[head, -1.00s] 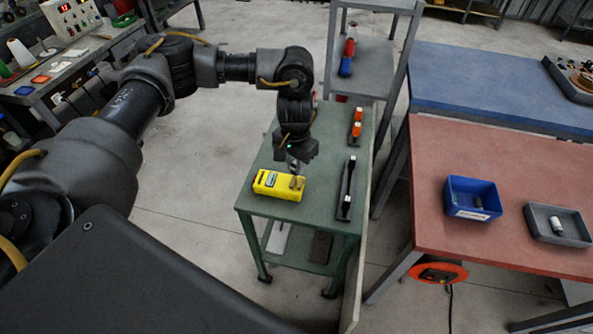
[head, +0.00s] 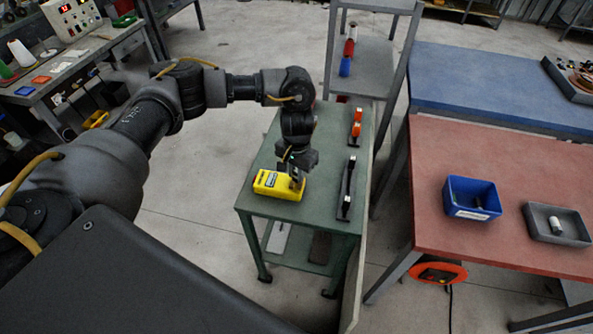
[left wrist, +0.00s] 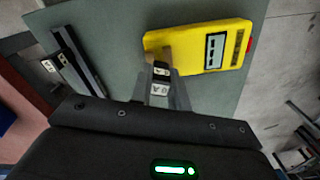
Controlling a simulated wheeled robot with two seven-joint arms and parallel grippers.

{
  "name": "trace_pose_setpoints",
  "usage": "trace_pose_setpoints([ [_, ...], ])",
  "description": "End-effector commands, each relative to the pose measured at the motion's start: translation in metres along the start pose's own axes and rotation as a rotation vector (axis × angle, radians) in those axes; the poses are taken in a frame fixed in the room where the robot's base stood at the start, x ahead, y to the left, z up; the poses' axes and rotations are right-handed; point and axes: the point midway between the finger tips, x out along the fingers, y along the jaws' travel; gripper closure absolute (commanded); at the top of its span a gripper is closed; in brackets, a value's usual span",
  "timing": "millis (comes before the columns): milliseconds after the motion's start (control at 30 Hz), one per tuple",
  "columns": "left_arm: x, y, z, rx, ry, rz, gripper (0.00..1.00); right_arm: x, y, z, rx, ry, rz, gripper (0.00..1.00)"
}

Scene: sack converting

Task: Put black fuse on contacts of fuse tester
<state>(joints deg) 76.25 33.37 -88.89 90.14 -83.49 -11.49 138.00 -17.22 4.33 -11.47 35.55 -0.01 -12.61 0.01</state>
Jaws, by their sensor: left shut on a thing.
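The yellow fuse tester (head: 266,184) lies on a green cart top, with a small display on its face in the left wrist view (left wrist: 190,36). Its tan contacts (left wrist: 152,50) are at its near end in that view. My left gripper (head: 297,181) is over this end and hides the contacts in the head view. It is shut on a small dark piece, apparently the black fuse (left wrist: 161,70), which shows between the fingertips (left wrist: 160,88) close to the contacts. I cannot tell whether the fuse touches them. My right gripper is not in view.
A black rack (head: 346,190) and one with orange pieces (head: 355,128) stand on the green cart (head: 310,214), right of the tester. A grey shelf (head: 375,75) stands behind. A red table (head: 480,150) at right holds a blue bin (head: 470,208) and a grey tray (head: 540,234).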

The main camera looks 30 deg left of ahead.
Motion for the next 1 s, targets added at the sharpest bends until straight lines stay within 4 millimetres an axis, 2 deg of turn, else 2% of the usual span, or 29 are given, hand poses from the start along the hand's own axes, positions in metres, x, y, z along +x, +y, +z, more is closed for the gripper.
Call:
trace_pose_setpoints([
  [367, 0.009, 0.000, 0.000, -0.001, 0.000, 0.000, 1.00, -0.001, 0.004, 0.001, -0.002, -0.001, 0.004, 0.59],
  [400, 0.009, 0.000, 0.000, -0.001, 0.000, 0.000, 0.79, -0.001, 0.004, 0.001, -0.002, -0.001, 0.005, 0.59],
  [533, 0.009, 0.000, 0.000, 0.000, 0.000, 0.000, 0.62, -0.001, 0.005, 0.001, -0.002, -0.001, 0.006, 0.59],
  [867, 0.006, 0.000, 0.000, 0.000, 0.001, 0.000, 0.61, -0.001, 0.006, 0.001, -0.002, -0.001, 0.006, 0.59],
  [1000, -0.010, 0.000, -0.001, 0.002, 0.004, -0.001, 0.61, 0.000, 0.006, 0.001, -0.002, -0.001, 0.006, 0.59],
])
